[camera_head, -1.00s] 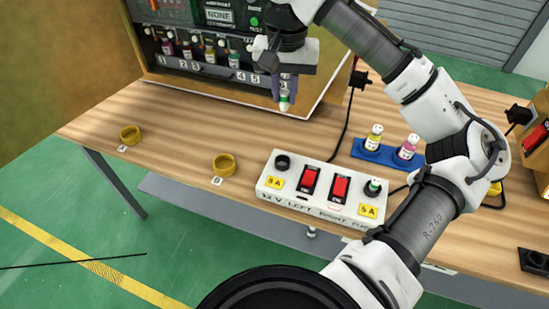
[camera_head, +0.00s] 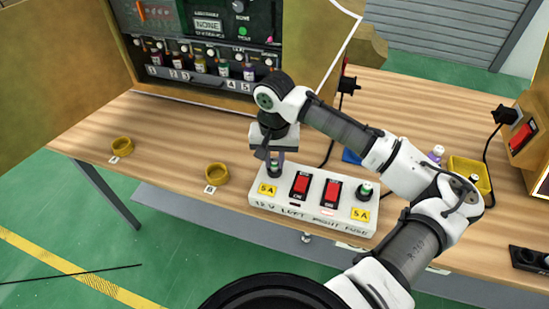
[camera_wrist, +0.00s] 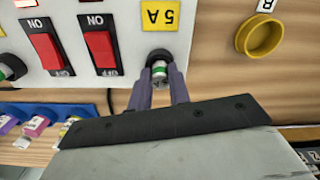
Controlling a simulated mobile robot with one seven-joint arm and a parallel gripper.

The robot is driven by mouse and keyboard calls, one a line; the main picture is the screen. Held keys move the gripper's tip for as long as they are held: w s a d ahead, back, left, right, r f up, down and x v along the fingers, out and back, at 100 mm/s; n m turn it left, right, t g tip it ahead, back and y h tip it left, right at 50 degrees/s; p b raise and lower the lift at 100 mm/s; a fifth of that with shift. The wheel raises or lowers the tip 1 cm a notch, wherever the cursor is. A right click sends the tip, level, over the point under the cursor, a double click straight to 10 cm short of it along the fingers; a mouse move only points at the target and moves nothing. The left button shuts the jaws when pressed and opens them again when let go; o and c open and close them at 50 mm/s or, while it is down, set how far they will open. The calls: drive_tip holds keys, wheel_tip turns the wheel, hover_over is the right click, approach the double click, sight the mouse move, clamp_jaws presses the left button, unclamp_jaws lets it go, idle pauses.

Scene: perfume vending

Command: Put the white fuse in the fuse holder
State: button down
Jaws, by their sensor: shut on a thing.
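My gripper (camera_head: 275,163) points down at the left end of a white fuse box (camera_head: 318,212), over its left fuse holder. In the wrist view my gripper (camera_wrist: 159,88) is shut on the white fuse (camera_wrist: 159,70), which has a green band. The fuse's end is at the black ring of the fuse holder (camera_wrist: 157,55); I cannot tell how deep it sits. In the head view the fuse shows only as a small greenish spot between the fingers (camera_head: 274,169). Another fuse (camera_head: 366,188) stands in the box's right holder.
Two red switches (camera_head: 300,185) stand beside the holder. Yellow rings (camera_head: 217,174) lie to the left on the wooden table. A vending cabinet with bottles (camera_head: 200,65) is behind. A yellow bin (camera_head: 470,168) is at the right, and a blue rack (camera_wrist: 50,112) shows in the wrist view.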

drive_tip(key=shift+f, duration=0.2)
drive_tip(key=shift+f, duration=0.2)
drive_tip(key=c, duration=1.3)
unclamp_jaws()
drive_tip(key=shift+r, duration=0.2)
